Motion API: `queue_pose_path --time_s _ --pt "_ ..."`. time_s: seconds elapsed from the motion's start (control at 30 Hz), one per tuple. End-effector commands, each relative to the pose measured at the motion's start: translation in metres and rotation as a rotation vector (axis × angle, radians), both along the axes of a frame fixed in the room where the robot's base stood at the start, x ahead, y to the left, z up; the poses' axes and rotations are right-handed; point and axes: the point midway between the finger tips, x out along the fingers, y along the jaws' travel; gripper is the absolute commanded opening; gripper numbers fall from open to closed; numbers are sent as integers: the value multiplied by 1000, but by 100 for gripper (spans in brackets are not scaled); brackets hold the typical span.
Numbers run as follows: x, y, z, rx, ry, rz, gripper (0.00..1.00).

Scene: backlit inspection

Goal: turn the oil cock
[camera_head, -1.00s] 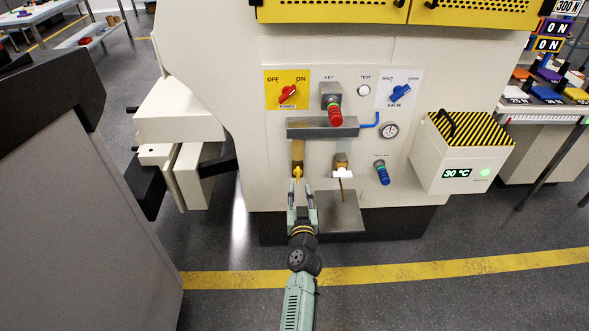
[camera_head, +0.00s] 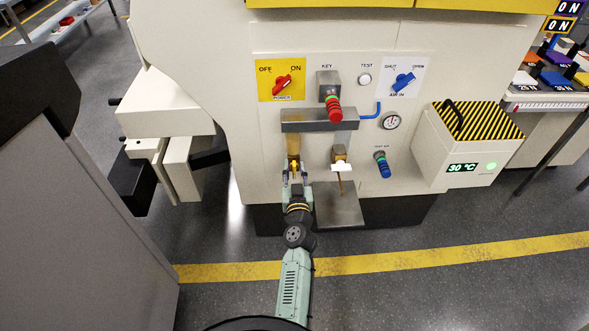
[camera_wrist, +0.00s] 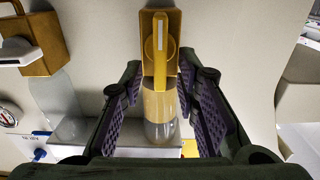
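A brass cock with a yellow lever (camera_head: 294,166) is on the machine's front panel, below a grey bar. In the wrist view, the lever (camera_wrist: 160,45) lies along the middle of its brass body. A clear cylinder, partly amber, adjoins the body there. My gripper (camera_head: 295,178) is open in front of this cock. In the wrist view, its purple-padded fingers (camera_wrist: 163,80) stand on either side of the cock, with gaps visible. A second brass cock with a white handle (camera_head: 341,167) is to the right. No readable label tells which is the oil cock.
A grey tray (camera_head: 340,207) juts out below the white-handled cock. A striped box (camera_head: 468,140) protrudes at right. The floor in front is open.

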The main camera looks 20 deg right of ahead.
Motion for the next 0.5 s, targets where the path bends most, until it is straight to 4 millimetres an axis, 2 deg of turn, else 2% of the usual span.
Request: queue_pose_path --time_s 0.07,0.4,0.5 --pt "0 0 0 0 0 0 22" --pt "0 0 0 0 0 0 0" --pt "0 0 0 0 0 0 0"
